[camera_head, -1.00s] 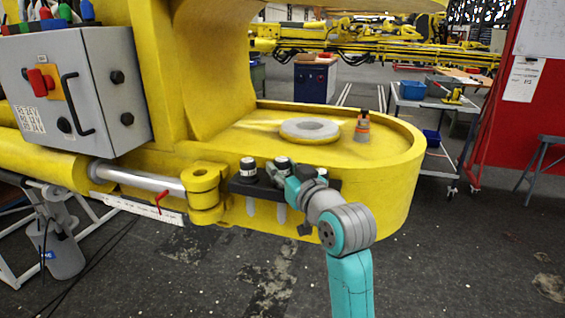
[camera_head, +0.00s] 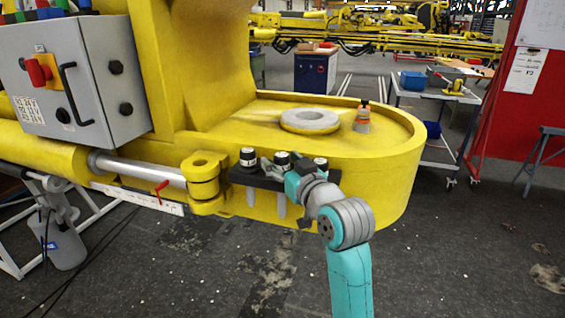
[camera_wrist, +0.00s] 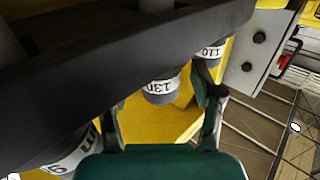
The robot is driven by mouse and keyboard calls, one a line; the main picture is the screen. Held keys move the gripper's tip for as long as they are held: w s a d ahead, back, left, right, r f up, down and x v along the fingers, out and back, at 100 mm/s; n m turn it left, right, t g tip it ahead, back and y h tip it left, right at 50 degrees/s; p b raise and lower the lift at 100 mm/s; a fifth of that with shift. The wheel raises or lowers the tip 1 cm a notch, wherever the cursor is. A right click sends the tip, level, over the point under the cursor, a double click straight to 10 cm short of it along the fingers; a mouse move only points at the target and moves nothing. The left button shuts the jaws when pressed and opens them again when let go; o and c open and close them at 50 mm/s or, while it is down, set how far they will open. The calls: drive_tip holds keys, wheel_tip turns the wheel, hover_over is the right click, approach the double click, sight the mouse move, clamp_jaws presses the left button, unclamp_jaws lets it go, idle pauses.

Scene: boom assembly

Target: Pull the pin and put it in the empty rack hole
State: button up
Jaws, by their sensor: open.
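A black rack (camera_head: 240,178) is fixed to the yellow boom's side. It holds dark-capped pins with white bands: a left pin (camera_head: 248,157), a middle pin (camera_head: 282,159) and a right pin (camera_head: 320,163) partly behind my arm. My gripper (camera_head: 275,167) is at the rack's front, by the middle pin. In the wrist view my open gripper (camera_wrist: 163,120) has a finger on each side of the view of the pin marked 130 (camera_wrist: 160,88); contact is unclear. The pin marked 110 (camera_wrist: 209,52) is beyond the right finger. An empty rack hole cannot be made out.
The yellow clevis (camera_head: 203,185) at the cylinder rod's end stands just left of the rack. A grey control box (camera_head: 85,85) is further left.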

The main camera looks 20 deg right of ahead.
wheel_tip(320, 180, up, 10)
idle(0.6)
idle(0.6)
